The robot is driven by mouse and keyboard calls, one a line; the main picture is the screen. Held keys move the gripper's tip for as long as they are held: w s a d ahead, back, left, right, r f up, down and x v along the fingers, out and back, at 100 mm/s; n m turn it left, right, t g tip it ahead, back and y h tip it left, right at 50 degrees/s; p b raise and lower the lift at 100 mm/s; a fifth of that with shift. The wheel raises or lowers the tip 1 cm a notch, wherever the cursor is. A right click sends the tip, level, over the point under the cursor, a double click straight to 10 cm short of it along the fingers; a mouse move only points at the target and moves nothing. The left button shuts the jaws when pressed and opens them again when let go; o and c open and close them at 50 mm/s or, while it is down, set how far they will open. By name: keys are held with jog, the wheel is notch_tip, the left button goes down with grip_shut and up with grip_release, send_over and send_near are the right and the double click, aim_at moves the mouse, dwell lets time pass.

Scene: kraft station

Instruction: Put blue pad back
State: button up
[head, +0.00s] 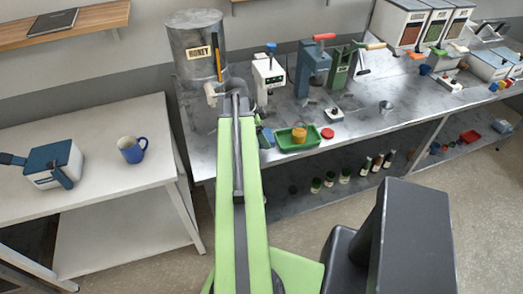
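A small blue piece (265,136), possibly the blue pad, shows on the metal counter just right of my green arm and left of the green tray. It is partly hidden, and its exact shape is too small to tell. My arm reaches out over the counter, and its far end with my gripper (236,92) is in front of the honey tank, near the tap. The fingers are too small and dark to make out, so I cannot tell whether they hold anything.
The metal counter (365,110) holds the honey tank (198,58), a green tray (283,144) with a yellow item, a red disc (327,133) and several hand-operated machines. A white table (95,190) at left carries a blue mug (132,149) and a blue-topped box (52,163).

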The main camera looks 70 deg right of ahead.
jog(key=s+d+r+n+p, duration=0.2)
jog(key=s+r+p, duration=0.15)
jog(key=s, duration=0.65)
jog(key=shift+h, duration=0.4)
jog(key=w+f+b, duration=0.2)
jog(key=w, duration=0.1)
jog(key=w+f+b, duration=0.2)
jog(key=w+b, duration=0.1)
jog(key=w, duration=0.1)
jog(key=w+f+b, duration=0.2)
jog(key=w, duration=0.2)
jog(key=shift+w+a+f+b, duration=0.15)
jog(key=shift+a+f+b, duration=0.1)
jog(key=shift+b, duration=0.1)
jog(key=shift+w, duration=0.15)
notch_tip(320, 180, down, 4)
jog(key=b, duration=0.4)
jog(key=shift+f, duration=0.2)
jog(key=shift+r, duration=0.25)
jog(key=shift+f, duration=0.2)
jog(key=o, duration=1.2)
jog(key=shift+c, duration=0.2)
